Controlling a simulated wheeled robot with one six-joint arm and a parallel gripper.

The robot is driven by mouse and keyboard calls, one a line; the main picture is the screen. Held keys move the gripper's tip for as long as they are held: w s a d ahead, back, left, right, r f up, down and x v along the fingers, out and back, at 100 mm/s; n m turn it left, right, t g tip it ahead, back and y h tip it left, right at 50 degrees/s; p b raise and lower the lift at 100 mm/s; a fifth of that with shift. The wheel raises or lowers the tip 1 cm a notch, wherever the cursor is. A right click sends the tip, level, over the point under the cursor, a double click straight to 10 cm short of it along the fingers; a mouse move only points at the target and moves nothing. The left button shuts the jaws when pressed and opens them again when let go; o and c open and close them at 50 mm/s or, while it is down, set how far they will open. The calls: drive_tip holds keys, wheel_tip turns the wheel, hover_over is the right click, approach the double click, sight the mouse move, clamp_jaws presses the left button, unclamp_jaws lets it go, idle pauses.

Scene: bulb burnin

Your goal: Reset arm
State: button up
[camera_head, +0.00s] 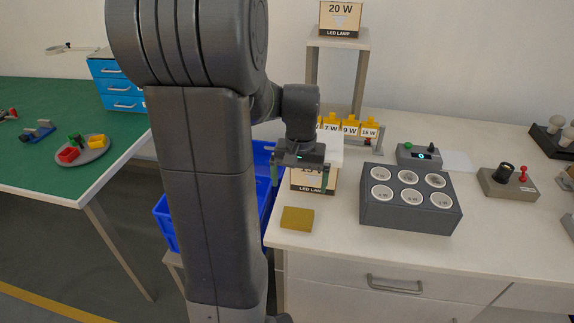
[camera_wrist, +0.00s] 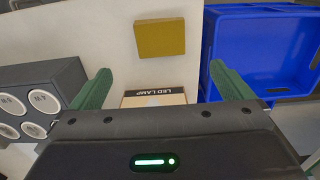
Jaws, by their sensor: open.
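My gripper (camera_head: 304,172) is open above a cardboard LED lamp box (camera_head: 312,181) near the left edge of the white table. In the wrist view my gripper's green fingers (camera_wrist: 160,88) are spread wide apart, with the lamp box (camera_wrist: 153,98) below and partly hidden by the gripper body. Nothing shows held between the fingers. My arm is bent and stands large in the left middle of the head view.
A grey block with round sockets (camera_head: 375,218) stands right of the gripper. A yellow-brown block (camera_head: 297,219) lies near the table's front edge. A blue crate (camera_head: 166,222) is at the left. A shelf (camera_head: 338,43) bearing a 20 W box (camera_head: 340,18) rises behind.

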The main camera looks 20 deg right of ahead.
sight(298, 216)
drive_tip(key=shift+f+b, duration=0.35)
drive_tip(key=shift+f, duration=4.85)
